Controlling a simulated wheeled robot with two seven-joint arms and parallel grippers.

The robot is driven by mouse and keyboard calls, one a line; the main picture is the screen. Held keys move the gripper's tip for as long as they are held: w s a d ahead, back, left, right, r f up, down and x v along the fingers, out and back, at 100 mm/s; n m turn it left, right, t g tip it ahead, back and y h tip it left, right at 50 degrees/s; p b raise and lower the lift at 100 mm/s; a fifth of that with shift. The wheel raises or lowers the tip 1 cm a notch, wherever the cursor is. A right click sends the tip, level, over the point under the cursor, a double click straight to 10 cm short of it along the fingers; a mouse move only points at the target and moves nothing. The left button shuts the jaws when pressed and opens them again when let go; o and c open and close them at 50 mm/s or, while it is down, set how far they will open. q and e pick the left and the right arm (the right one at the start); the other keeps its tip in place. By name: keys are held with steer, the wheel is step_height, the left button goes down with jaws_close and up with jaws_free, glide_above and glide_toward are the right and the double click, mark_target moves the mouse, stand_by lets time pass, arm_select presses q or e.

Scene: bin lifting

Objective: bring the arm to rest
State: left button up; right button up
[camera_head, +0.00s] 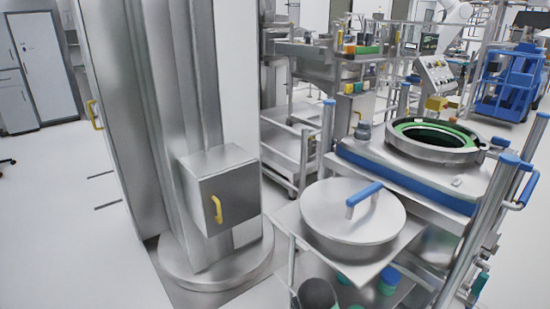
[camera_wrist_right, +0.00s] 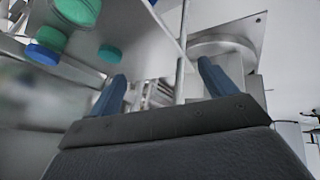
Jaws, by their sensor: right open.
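My right gripper (camera_wrist_right: 160,92) shows in the right wrist view, its two blue fingers apart with nothing between them. Behind the fingers are the underside of a metal shelf, thin posts and the round foot of a column. In the head view, the lower middle shows a dark rounded shape (camera_head: 318,293) beside the cart; I cannot tell for sure what it is. My left gripper is not in either view.
A round steel lid (camera_head: 330,212) with a blue handle (camera_head: 364,194) lies on a cart shelf. Behind it is an open round bin (camera_head: 428,152) with a green inner ring. A steel column (camera_head: 185,120) stands left of the cart. The floor (camera_head: 60,220) at left is clear.

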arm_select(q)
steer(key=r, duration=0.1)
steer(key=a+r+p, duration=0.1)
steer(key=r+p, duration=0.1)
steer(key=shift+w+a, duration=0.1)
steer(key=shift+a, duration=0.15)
arm_select(e)
steer(key=s+d+f+g+y, duration=0.1)
steer(key=s+f, duration=0.1)
steer(key=s, duration=0.8)
steer(key=s+d+f+m+g+y, duration=0.1)
steer(key=s+f+g, duration=0.1)
steer(key=s, duration=0.9)
steer(key=s+d+f+g, duration=0.1)
steer(key=s+f, duration=0.1)
steer(key=s, duration=0.8)
steer(key=shift+s+m+y, duration=0.3)
steer(key=shift+s+y, duration=0.1)
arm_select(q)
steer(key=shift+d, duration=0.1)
arm_select(e)
steer(key=shift+d, duration=0.1)
